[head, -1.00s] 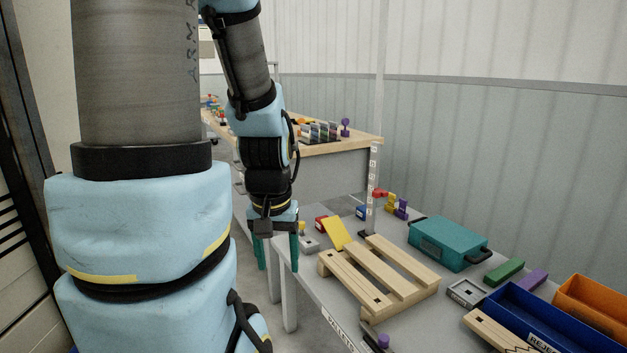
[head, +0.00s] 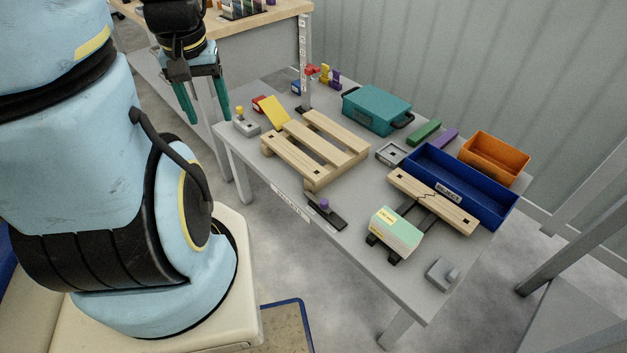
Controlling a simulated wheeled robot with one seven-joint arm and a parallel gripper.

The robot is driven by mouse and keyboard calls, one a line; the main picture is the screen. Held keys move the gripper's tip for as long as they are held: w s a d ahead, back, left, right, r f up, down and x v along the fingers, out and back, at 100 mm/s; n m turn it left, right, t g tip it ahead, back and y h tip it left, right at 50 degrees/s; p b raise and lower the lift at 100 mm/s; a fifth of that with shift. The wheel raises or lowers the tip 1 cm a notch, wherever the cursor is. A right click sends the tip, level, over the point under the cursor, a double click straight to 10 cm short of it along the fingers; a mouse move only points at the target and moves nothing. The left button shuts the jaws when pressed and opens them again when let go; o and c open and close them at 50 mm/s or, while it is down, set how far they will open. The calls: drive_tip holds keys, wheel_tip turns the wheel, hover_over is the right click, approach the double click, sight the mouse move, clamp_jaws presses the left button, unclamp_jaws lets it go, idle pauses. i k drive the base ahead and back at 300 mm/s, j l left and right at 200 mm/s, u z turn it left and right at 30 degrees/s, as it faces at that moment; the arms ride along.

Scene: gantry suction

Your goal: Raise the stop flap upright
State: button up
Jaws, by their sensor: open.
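A yellow flat plate (head: 274,112), which looks like the stop flap, stands tilted at the far left corner of the wooden pallet (head: 312,141). Its hinge and lower edge are too small to make out. A flat black piece with a purple knob (head: 324,208) lies at the table's front edge; I cannot tell whether it belongs to the flap. My gripper (head: 205,108) points down with its two teal fingers apart and empty. In the picture it is left of the yellow plate, beside the table's left end, and apart from it.
A grey box with a yellow knob (head: 246,126) and a red block (head: 257,104) stand near the plate. A post (head: 304,65) rises behind. A teal case (head: 376,109), blue reject bin (head: 462,187) and orange bin (head: 495,157) fill the right side.

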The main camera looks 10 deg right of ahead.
sight(272, 107)
drive_tip(key=i+j, duration=0.85)
drive_tip(key=i, duration=0.2)
drive_tip(key=i+j+z, duration=0.1)
drive_tip(key=i+j, duration=0.7)
drive_tip(key=i, duration=0.7)
